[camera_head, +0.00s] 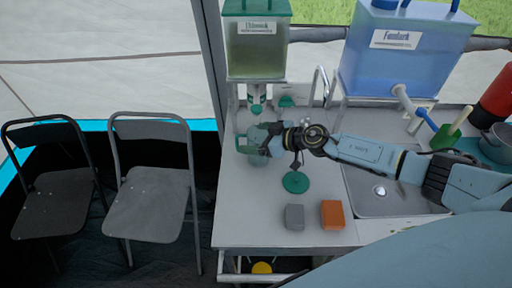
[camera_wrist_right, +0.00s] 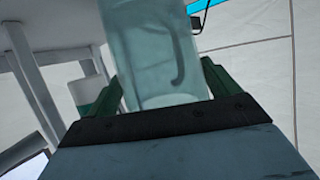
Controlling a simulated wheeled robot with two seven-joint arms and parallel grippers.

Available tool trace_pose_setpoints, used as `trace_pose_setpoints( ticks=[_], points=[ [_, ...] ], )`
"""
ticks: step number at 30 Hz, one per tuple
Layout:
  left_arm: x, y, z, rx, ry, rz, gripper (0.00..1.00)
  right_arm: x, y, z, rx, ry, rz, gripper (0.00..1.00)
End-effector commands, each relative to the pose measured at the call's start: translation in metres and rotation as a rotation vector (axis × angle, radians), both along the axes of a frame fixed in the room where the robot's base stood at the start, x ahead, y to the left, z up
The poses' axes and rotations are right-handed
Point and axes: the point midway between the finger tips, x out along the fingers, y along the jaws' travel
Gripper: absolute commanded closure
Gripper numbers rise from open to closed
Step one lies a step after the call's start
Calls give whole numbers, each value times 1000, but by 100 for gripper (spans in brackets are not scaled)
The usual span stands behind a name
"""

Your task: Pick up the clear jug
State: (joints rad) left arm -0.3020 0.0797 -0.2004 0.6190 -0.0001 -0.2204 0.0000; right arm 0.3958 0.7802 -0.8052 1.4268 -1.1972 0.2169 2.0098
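The clear jug (camera_wrist_right: 155,50) is a see-through, bluish vessel with a curved handle showing through it in the right wrist view. It stands between the two green fingers of my right gripper (camera_wrist_right: 165,90). The fingers are wide apart; the right one is close against the jug, and a narrow gap seems to show at the left one. In the head view my right gripper (camera_head: 258,146) is at the counter's left end, around the jug (camera_head: 258,158), which it partly hides. My left gripper is not in view.
A green-lidded dispenser (camera_head: 257,50) stands behind the gripper, its tap just above. A blue water tank (camera_head: 400,55) stands at the back right. A green disc (camera_head: 295,182), grey sponge (camera_head: 294,217) and orange sponge (camera_head: 333,214) lie on the counter (camera_head: 245,225). Folding chairs (camera_head: 150,210) stand left.

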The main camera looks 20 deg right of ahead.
Motion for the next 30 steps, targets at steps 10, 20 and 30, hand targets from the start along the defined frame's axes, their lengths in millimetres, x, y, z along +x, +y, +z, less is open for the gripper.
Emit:
trace_pose_setpoints(
  ticks=[10, 20, 30],
  points=[
    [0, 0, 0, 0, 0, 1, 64, 0, 0, 0, 0, 0, 0, 59],
    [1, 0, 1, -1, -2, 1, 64, 0, 0, 1, 1, -2, -1, 65],
    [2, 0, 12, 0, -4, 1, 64, 0, 0, 10, 2, -1, -2, 65]
  ],
)
